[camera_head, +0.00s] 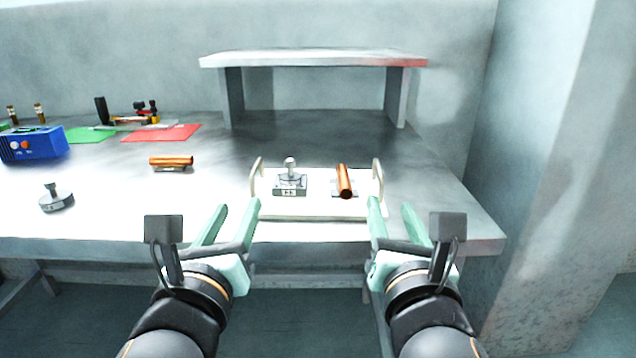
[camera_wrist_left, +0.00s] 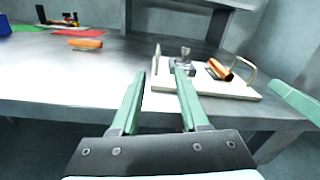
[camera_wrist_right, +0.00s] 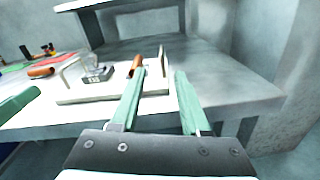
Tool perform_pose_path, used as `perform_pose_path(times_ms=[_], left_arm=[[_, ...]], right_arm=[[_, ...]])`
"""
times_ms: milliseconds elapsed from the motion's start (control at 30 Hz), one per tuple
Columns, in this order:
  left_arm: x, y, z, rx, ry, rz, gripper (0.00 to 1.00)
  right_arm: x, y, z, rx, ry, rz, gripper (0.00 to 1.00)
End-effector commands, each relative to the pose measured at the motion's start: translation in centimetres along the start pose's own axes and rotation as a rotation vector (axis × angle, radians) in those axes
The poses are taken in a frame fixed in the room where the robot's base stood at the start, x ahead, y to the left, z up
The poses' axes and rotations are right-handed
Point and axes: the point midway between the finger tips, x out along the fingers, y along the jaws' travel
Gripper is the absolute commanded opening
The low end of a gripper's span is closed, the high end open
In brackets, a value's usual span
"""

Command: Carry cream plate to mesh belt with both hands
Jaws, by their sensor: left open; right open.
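The cream plate (camera_head: 310,210) lies flat near the front edge of the metal table, with an upright handle at its left end (camera_head: 256,176) and one at its right end (camera_head: 378,176). A metal weight (camera_head: 290,183) and a copper tube (camera_head: 344,181) on a small base rest on it. My left gripper (camera_head: 239,206) is open and empty in front of the plate's left end. My right gripper (camera_head: 390,204) is open and empty in front of its right end. The plate also shows in the left wrist view (camera_wrist_left: 237,91) and right wrist view (camera_wrist_right: 88,97). I cannot make out a mesh belt.
A raised metal shelf (camera_head: 312,60) stands behind the plate. Another copper tube (camera_head: 171,161), a second weight (camera_head: 56,198), a blue box (camera_head: 35,144), and red (camera_head: 162,133) and green mats (camera_head: 88,135) with tools lie left. A wall stands at right. The table between tube and plate is clear.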

Motion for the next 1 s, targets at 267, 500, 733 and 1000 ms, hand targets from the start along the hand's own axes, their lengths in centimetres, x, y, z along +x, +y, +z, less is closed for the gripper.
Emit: perform_pose_path(times_ms=[267, 500, 733, 1000], left_arm=[[-0.1, 0.1, 0.1, 0.037, 0.003, 0.015, 0.45], [0.6, 0.2, 0.1, 0.036, 0.005, 0.016, 0.45], [4.3, 0.2, 0.0, 0.034, 0.006, 0.018, 0.45], [9.3, 0.3, 0.0, 0.032, 0.006, 0.017, 0.45]], right_arm=[[-0.1, -0.1, 0.1, -0.036, 0.004, -0.015, 0.46], [0.6, -0.2, 0.1, -0.035, 0.003, -0.017, 0.46], [4.2, -0.3, 0.1, -0.034, 0.004, -0.019, 0.46], [9.2, -0.3, 0.1, -0.033, 0.004, -0.018, 0.46]])
